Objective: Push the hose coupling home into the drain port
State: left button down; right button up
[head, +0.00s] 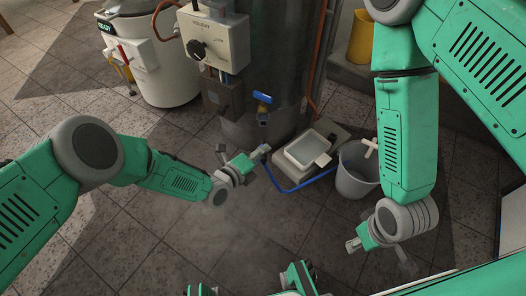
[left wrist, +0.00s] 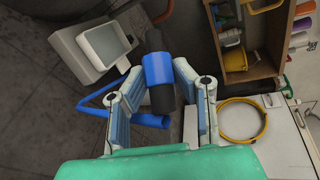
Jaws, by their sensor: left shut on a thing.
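My left gripper (head: 260,160) is shut on the hose coupling (head: 264,149), in front of the tank in the head view. In the left wrist view the coupling (left wrist: 158,70) is a dark cylinder with a blue band, held between the fingers of the left gripper (left wrist: 160,88). The drain port (head: 263,118) appears low on the dark tank, below a blue valve handle (head: 262,97). The coupling is apart from it, below it in the picture. My right gripper (head: 381,256) is open and empty at lower right, its fingers spread.
A blue hose (head: 301,186) curves over the floor beside a block with a pale tray (head: 305,149). A grey bucket (head: 356,170) stands right of it. A white tub (head: 168,75) stands upper left. The tiled floor in front is clear. The wrist view shows a shelf (left wrist: 262,68) and a yellow hose coil (left wrist: 241,120).

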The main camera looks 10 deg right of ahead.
pick_arm(q)
jog(key=w+d, duration=0.2)
jog(key=w, duration=0.3)
jog(key=shift+w, duration=0.35)
pick_arm(e)
jog(key=shift+d+f, duration=0.2)
jog(key=shift+d, duration=0.3)
pick_arm(q)
jog(key=shift+a, duration=0.2)
pick_arm(e)
jog(key=shift+a+r, duration=0.1)
jog(key=shift+a, duration=0.15)
pick_arm(q)
jog(key=shift+d, duration=0.15)
pick_arm(e)
jog(key=shift+d, duration=0.15)
pick_arm(q)
jog(key=shift+a+r, duration=0.1)
jog(key=shift+a, duration=0.1)
jog(key=shift+d, duration=0.15)
jog(key=shift+w+d, duration=0.1)
jog(key=shift+w, duration=0.75)
dwell(0.4)
jog(key=shift+w+d, duration=0.1)
jog(key=shift+w, duration=0.55)
